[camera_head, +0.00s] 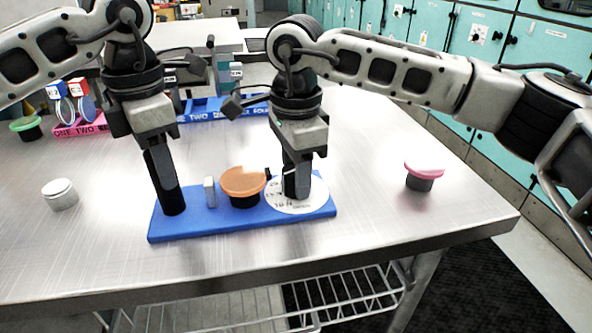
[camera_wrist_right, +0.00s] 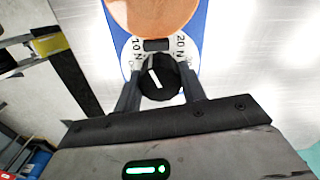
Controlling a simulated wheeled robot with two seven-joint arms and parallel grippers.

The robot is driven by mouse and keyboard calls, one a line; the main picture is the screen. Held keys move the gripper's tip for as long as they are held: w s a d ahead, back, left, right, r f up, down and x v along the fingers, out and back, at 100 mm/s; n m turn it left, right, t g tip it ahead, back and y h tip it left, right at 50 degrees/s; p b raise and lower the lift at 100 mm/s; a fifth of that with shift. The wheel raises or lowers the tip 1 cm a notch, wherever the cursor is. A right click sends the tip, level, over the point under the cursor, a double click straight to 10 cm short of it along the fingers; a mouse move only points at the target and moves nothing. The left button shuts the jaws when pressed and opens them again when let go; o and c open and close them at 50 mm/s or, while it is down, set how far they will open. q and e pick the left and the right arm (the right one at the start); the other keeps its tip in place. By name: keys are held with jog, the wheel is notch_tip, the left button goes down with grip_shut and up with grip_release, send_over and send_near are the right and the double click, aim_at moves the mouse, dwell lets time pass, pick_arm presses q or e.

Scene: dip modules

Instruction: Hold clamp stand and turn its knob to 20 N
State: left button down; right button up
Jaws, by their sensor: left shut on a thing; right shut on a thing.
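The clamp stand has a blue base (camera_head: 240,223) lying flat on the metal table. My left gripper (camera_head: 162,165) is shut on the dark upright post (camera_head: 171,198) at the base's left end. An orange-topped black cylinder (camera_head: 242,182) and a small grey block (camera_head: 210,192) stand mid-base. A white dial (camera_head: 277,206) lies at the right end. My right gripper (camera_head: 297,180) is shut on the black knob (camera_wrist_right: 160,78) at the dial's centre, between both fingers. In the right wrist view, the knob's white mark points up and slightly left, toward the 10 N side; 20 N is at upper right.
A pink-topped black cylinder (camera_head: 421,177) stands to the right, a white-lidded jar (camera_head: 60,194) to the left and a green-topped one (camera_head: 27,127) farther back. Pink (camera_head: 80,129) and blue (camera_head: 205,111) trays lie behind. The table front is clear.

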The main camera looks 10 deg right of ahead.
jog(key=m, duration=0.6)
jog(key=shift+m, duration=0.3)
jog(key=m, duration=0.6)
jog(key=shift+w, duration=0.1)
dwell(0.3)
jog(key=o, duration=0.7)
jog(key=shift+r, duration=0.1)
notch_tip(320, 180, up, 12)
